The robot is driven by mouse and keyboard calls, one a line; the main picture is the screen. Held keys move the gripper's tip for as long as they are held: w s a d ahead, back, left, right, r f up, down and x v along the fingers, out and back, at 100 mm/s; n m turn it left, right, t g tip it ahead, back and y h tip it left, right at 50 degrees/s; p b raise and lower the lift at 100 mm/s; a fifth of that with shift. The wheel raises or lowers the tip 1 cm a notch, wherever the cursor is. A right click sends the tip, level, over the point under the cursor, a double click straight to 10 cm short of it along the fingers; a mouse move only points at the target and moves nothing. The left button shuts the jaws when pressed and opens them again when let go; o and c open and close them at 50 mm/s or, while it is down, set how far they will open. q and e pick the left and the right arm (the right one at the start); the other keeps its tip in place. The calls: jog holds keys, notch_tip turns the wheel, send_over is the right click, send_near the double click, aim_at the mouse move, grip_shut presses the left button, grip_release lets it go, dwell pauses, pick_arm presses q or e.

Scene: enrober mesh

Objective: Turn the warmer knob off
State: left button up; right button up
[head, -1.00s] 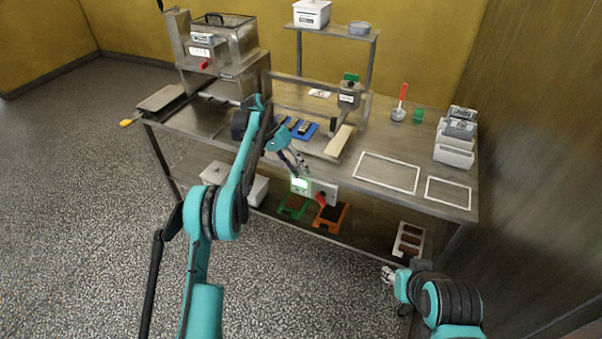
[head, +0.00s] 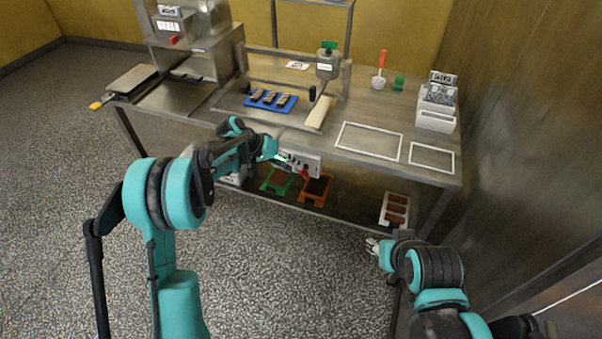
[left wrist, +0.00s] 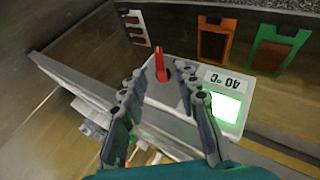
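The warmer knob (left wrist: 160,66) is a red lever-like pointer on the front of a pale control box (left wrist: 178,80) with a lit green screen (left wrist: 226,108) and a "40 °C" label. In the head view the box (head: 308,159) hangs at the table's front edge, and the red knob (head: 304,174) shows at its lower part. My left gripper (left wrist: 160,92) is open, its two fingers spread on either side of the knob's line, apparently short of it. In the head view my left gripper (head: 284,160) partly covers the box's screen. My right gripper (head: 373,245) is low at the right, away from the box; its opening is unclear.
The steel table (head: 372,115) stands above a lower shelf. On that shelf are a green-framed tray (head: 276,181), an orange-framed tray (head: 315,190) and a white tray of brown bars (head: 395,209). A blue tray (head: 270,103) lies on the table. The floor in front is clear.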

aim_at(300, 172)
pick_arm(q)
jog(key=b+x, duration=0.2)
jog(key=x, duration=0.3)
jog(key=shift+d+f, duration=0.2)
jog(key=shift+f, duration=0.05)
grip_shut()
jog(key=shift+w, duration=0.1)
jog(key=h, duration=0.1)
jog(key=n+h, duration=0.1)
jog(key=h, duration=0.1)
jog(key=g+h, duration=0.1)
jog(key=h, duration=0.1)
jog(key=shift+a+f, duration=0.2)
jog(key=shift+a, duration=0.05)
jog(key=n+h, duration=0.2)
jog(key=h, duration=0.2)
jog(key=shift+f+h, duration=0.15)
jog(key=shift+h, duration=0.55)
